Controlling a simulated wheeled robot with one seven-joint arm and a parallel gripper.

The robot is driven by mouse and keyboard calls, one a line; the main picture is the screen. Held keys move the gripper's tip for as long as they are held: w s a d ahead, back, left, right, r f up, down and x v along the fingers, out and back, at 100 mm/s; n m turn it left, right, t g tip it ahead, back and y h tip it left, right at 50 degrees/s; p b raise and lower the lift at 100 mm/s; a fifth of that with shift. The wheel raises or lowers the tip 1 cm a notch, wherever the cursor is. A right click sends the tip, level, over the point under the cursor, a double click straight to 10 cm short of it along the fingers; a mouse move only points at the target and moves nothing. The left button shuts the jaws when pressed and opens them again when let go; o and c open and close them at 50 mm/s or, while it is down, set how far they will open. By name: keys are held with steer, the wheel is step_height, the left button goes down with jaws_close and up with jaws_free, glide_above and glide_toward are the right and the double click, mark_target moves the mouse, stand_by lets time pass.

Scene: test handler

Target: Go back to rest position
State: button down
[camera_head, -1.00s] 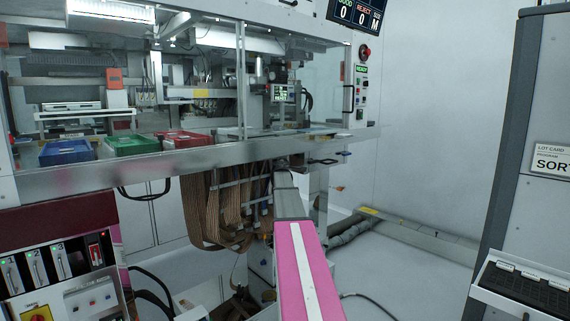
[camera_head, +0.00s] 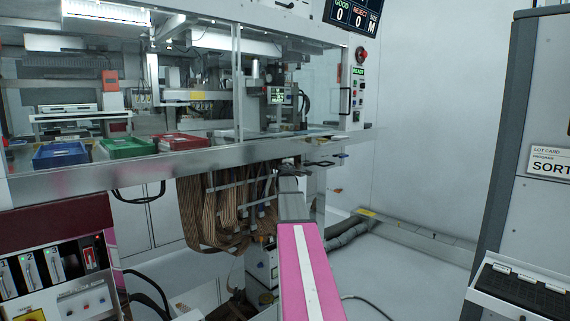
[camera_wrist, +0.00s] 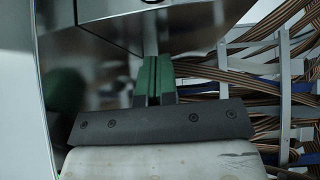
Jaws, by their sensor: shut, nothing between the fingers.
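My gripper (camera_wrist: 153,80) shows in the wrist view with two green fingers side by side, closed together and holding nothing. It points up the picture, toward the underside of a metal ledge or housing (camera_wrist: 165,30). I cannot tell whether it touches that surface. In the head view my pink-and-white arm link reaches forward to below the machine's front ledge (camera_head: 240,152). The fingers themselves cannot be made out there.
Brown ribbon cables (camera_head: 215,205) hang under the ledge, close right of my gripper in the wrist view (camera_wrist: 285,65). Blue (camera_head: 60,155), green (camera_head: 127,147) and red (camera_head: 180,140) bins sit behind the ledge. A grey cabinet (camera_head: 540,90) stands right. Floor (camera_head: 400,270) between is mostly clear.

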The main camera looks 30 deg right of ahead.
steer(key=s, duration=0.2)
steer(key=s+d, duration=0.1)
steer(key=s, duration=0.2)
steer(key=s+d, duration=0.1)
steer(key=s, duration=0.1)
steer(key=shift+s+d+f, duration=0.2)
steer(key=shift+s+d, duration=0.05)
steer(key=s+a+f+m+g+y, duration=0.1)
steer(key=s+a+f+m+g, duration=0.25)
steer(key=a+f, duration=0.45)
steer(key=s+a+f+m+g+y, duration=0.15)
steer(key=s+a+f, duration=0.25)
steer(key=a+f, duration=0.5)
steer(key=s+a+f+m+g+y, duration=0.1)
steer(key=s+a+f+m+g, duration=0.3)
steer(key=f, duration=0.7)
steer(key=s+a+f+m+g+y, duration=0.1)
steer(key=s+a+f+g+y, duration=0.2)
steer(key=s+a+f, duration=0.4)
steer(key=s+a+f+m+g+y, duration=0.1)
steer(key=s+a+f+g+y, duration=0.2)
steer(key=s+a+f, duration=0.5)
steer(key=s+a, duration=0.6)
steer(key=a, duration=0.2)
steer(key=shift+a+g+y, duration=0.3)
steer(key=shift+y, duration=0.05)
